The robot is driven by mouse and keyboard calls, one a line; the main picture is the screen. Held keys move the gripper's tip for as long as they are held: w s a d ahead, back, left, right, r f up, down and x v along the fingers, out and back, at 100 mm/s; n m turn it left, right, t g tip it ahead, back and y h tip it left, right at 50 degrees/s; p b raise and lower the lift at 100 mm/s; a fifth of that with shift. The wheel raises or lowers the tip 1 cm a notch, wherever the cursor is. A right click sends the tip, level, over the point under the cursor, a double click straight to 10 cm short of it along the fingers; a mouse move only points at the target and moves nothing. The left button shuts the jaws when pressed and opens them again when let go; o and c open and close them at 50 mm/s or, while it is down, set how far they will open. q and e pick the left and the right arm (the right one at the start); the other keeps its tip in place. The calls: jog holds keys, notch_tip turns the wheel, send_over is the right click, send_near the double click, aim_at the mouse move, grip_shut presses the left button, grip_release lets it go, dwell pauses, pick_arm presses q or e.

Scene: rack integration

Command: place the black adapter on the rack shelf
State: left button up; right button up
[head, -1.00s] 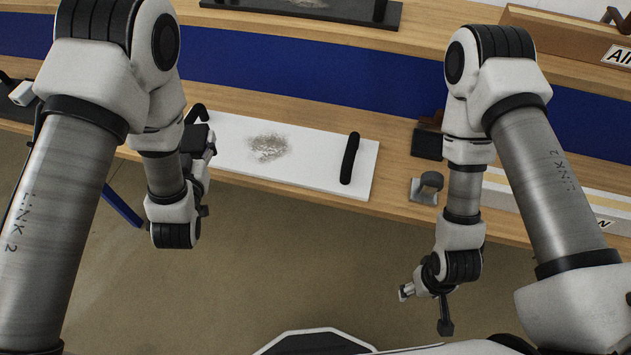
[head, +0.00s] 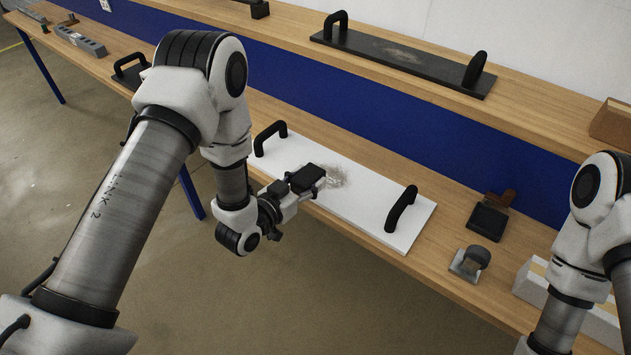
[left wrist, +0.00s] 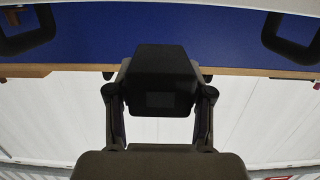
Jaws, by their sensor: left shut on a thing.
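The black adapter (head: 307,178) is a small dark block held by my left gripper (head: 286,196), above the white plate on the lower wooden shelf of the rack (head: 430,170). In the left wrist view the adapter (left wrist: 160,72) sits between the two fingers, which close on its sides. My left gripper is shut on it. From the head view I cannot tell exactly how high the adapter is over the plate. My right arm shows at the right edge, but its gripper is out of view.
The white plate (head: 330,212) has two black handles. A black plate (head: 400,62) lies on the upper shelf (head: 535,110). A dark tray-like block (head: 488,218), a small grey part (head: 468,262) and a pale box stand right of the white plate. Bare wood lies between.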

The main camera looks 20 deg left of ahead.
pick_arm(q)
jog(key=x, duration=0.2)
jog(key=shift+w+d, duration=0.1)
jog(key=shift+w, duration=0.2)
jog(key=f, duration=0.3)
jog(key=shift+w+f, duration=0.25)
jog(key=shift+f, duration=0.05)
jog(key=o, duration=1.2)
jog(key=shift+f, duration=0.1)
